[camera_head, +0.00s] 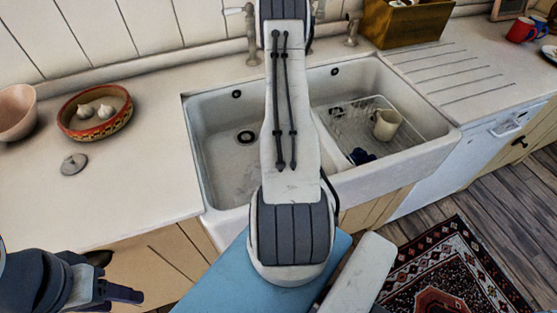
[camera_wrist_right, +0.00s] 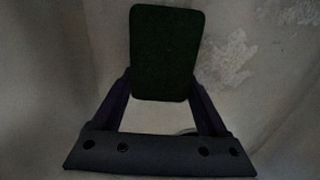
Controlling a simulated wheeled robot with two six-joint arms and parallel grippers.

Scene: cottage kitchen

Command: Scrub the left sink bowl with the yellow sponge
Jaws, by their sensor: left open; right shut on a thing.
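The left sink bowl (camera_head: 222,170) is white, with a dark drain near its middle; my right arm covers its right side. My right gripper (camera_wrist_right: 164,95) is hidden in the head view. In the right wrist view it is shut on the sponge (camera_wrist_right: 163,50), whose dark green face shows; no yellow side is visible. Behind it is a pale surface with whitish smudges; I cannot tell whether the sponge touches it. My left gripper (camera_head: 122,293) is open and empty at the lower left, in front of the counter.
The right bowl holds a wire rack (camera_head: 358,128) with a cream mug (camera_head: 387,124) and a dark item. A patterned bowl with garlic (camera_head: 95,112), a pink bowl (camera_head: 14,112) and a small grey lid (camera_head: 74,163) stand on the left counter. Taps (camera_head: 250,35) rise behind the sink.

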